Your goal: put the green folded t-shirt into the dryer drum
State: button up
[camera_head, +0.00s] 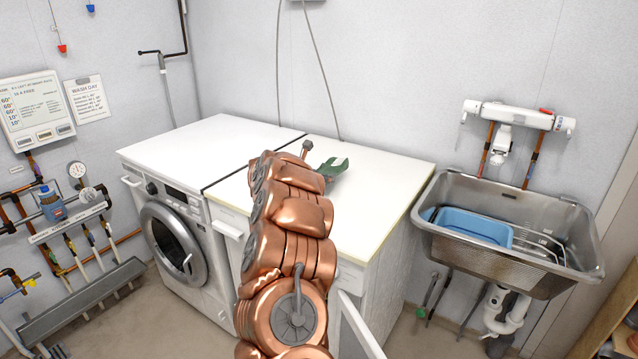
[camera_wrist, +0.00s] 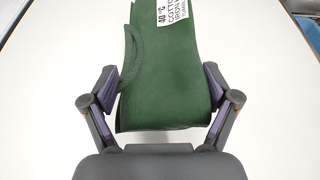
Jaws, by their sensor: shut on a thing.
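The green folded t-shirt (camera_wrist: 165,85) has a white printed care label (camera_wrist: 182,20) and sits between the two fingers of my gripper (camera_wrist: 160,88) in the wrist view. My gripper is shut on it, with a dark purple pad at each side. In the head view, a small green part of the shirt (camera_head: 334,170) shows above the white top (camera_head: 380,195) of the right machine, beyond my copper-coloured arm. Whether it still touches the top cannot be told. The dryer drum's opening is not visible; my arm covers most of the right machine's front.
The left machine (camera_head: 190,275) has a round door (camera_head: 172,243) that looks shut. A white panel edge (camera_head: 358,325) stands out low beside my arm. A metal sink (camera_head: 500,270) with a blue basin (camera_head: 474,226) is at right. The white tops are otherwise clear.

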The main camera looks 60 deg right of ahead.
jog(key=shift+w+d, duration=0.1)
jog(key=shift+d, duration=0.05)
jog(key=shift+f, duration=0.25)
jog(key=shift+f+p, duration=0.35)
jog(key=shift+f, duration=1.1)
jog(key=shift+f, duration=0.2)
jog(key=o, duration=1)
jog(key=shift+r, duration=0.2)
jog(key=shift+b+v, duration=1.35)
jog(key=shift+v, duration=4.65)
